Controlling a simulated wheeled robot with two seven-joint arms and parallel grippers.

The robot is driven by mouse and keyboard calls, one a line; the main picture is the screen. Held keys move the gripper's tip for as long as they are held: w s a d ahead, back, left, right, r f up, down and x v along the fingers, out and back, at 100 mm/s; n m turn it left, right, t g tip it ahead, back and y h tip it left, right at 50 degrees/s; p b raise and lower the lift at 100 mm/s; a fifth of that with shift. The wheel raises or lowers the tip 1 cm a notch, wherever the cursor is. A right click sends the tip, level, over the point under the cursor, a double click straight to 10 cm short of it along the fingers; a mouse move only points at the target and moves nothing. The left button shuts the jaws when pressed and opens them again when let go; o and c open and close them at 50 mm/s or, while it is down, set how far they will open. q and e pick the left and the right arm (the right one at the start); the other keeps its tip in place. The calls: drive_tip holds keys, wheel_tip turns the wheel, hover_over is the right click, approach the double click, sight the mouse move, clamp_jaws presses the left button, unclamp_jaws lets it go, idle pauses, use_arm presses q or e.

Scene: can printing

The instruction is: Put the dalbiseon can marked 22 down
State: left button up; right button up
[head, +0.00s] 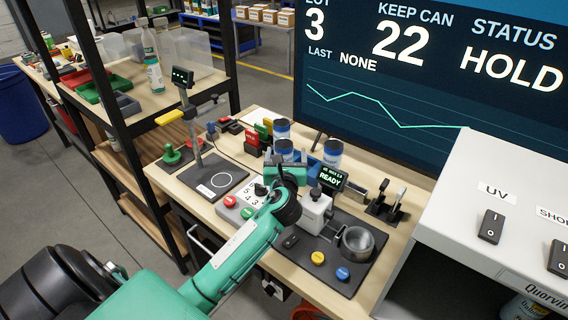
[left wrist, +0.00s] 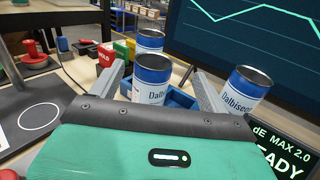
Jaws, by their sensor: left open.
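Three white-and-blue dalbiseon cans with dark tops stand close together at the back of the bench: a rear can (head: 282,128), a front can (head: 284,147) and a right can (head: 332,150). The number 22 cannot be read on any of them. My left gripper (head: 286,163) is open at the front can. In the left wrist view its fingers (left wrist: 160,76) are spread, with the front can (left wrist: 152,68) between them and a gap showing. The cans' lower parts are partly hidden by the gripper. A blue tray (left wrist: 180,97) shows beside the front can. My right gripper is not in view.
A READY display (head: 331,178) stands just right of the gripper. A large screen (head: 430,75) reading CAN 22, HOLD rises behind. A scale-like plate (head: 217,184), a white UV box (head: 490,210) and a button panel with a metal cup (head: 358,243) crowd the bench.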

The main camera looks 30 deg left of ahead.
sight(284, 140)
use_arm(q)
drive_tip(key=shift+s+a+f+p+x, duration=0.15)
drive_tip(key=shift+p+x, duration=0.1)
drive_tip(key=shift+x, duration=0.8)
drive_tip(key=shift+a+f+p+x, duration=0.1)
drive_tip(key=shift+f+p+x, duration=0.1)
drive_tip(key=shift+x, duration=0.85)
drive_tip(key=shift+s+a+f+p+x, duration=0.15)
drive_tip(key=shift+p+x, duration=0.1)
drive_tip(key=shift+x, duration=0.8)
drive_tip(key=shift+r, duration=0.1)
drive_tip(key=c, duration=1.4)
